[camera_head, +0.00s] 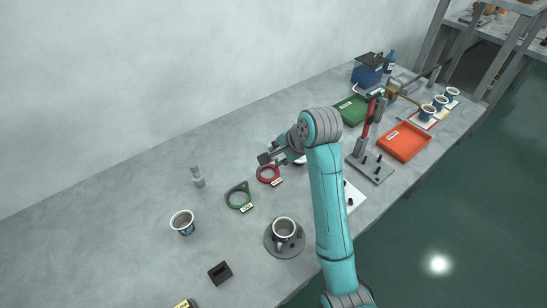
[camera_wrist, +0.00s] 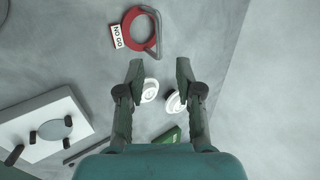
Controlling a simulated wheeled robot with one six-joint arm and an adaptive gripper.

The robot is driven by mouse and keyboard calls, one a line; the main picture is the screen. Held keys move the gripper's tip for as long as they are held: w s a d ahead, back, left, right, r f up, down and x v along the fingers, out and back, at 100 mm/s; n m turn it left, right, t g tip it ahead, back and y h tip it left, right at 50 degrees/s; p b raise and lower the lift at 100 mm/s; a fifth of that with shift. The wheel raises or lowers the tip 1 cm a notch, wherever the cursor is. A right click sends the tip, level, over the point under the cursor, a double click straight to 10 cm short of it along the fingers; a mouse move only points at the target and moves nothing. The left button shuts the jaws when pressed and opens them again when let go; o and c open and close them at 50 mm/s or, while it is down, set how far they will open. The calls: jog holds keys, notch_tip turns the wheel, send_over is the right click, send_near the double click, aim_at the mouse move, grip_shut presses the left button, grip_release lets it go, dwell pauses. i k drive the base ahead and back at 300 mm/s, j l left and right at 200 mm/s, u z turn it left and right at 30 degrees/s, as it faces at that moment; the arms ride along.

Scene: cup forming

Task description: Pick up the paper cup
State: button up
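A paper cup (camera_head: 182,224) with a dark blue patterned band stands upright on the table at the lower left of the head view. Another cup (camera_head: 283,229) sits on a round grey base to its right. Several similar cups (camera_head: 428,112) stand at the far right. My gripper (camera_head: 266,158) is above the table behind these two nearer cups, apart from them. In the wrist view my gripper (camera_wrist: 159,68) is open, with nothing between its fingertips. No cup shows in the wrist view.
A red ring gauge (camera_head: 268,174) marked NO GO and a green ring gauge (camera_head: 239,197) lie near my gripper. White round pieces (camera_wrist: 150,90) lie below it. A small grey bottle-like item (camera_head: 198,178) and black block (camera_head: 220,272) flank the nearest cup. A red tray (camera_head: 404,141) is right.

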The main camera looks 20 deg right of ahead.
aim_at(284, 227)
jog(key=k+l, duration=0.25)
jog(key=k, duration=0.25)
jog(key=k+l, duration=0.2)
jog(key=k, duration=0.25)
